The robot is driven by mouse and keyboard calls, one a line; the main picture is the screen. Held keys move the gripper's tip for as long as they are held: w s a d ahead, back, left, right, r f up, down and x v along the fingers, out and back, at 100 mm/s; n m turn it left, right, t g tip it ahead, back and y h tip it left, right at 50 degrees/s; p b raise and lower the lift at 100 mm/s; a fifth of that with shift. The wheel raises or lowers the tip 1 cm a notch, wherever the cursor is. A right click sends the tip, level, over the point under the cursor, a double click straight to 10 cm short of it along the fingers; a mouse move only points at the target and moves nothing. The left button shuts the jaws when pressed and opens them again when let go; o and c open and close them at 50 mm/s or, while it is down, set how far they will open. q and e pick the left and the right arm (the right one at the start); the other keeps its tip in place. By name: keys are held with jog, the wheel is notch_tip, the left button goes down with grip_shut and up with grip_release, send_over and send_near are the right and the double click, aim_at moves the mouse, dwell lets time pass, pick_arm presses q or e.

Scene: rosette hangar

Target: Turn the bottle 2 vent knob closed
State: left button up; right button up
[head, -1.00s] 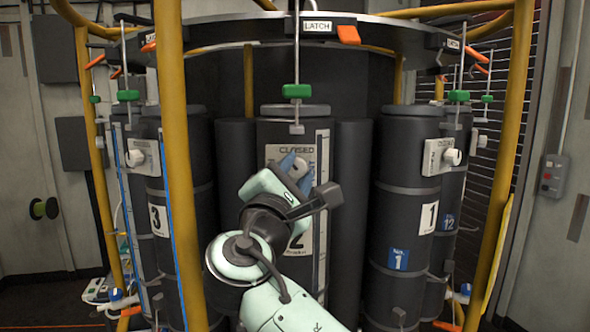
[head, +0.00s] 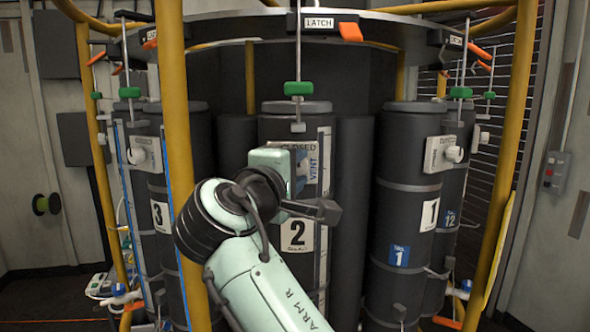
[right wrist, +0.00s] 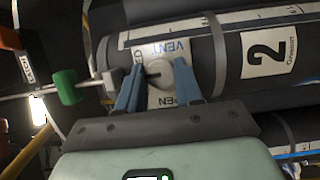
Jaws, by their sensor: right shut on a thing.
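Bottle 2 (head: 270,135) is a dark upright cylinder in the middle of the rack, with a white "2" label (head: 296,235). In the head view my right gripper (head: 301,170) is at the plate and hides the knob. My left gripper is out of view.
A green clip (head: 298,88) on a rod hangs above bottle 2, under the "LATCH" tag and orange lever (head: 350,32). Bottle 3 (head: 160,217) stands left and bottle 1 (head: 404,215) right, both with vent knobs. A yellow post (head: 175,150) rises close left of my arm.

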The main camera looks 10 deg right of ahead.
dwell(0.5)
jog(key=o, duration=1)
jog(key=shift+o, duration=0.2)
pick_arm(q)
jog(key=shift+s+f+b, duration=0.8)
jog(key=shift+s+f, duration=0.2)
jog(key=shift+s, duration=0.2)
pick_arm(e)
jog(key=v, duration=1.3)
jog(key=shift+a, duration=0.15)
jog(key=shift+s+r, duration=0.1)
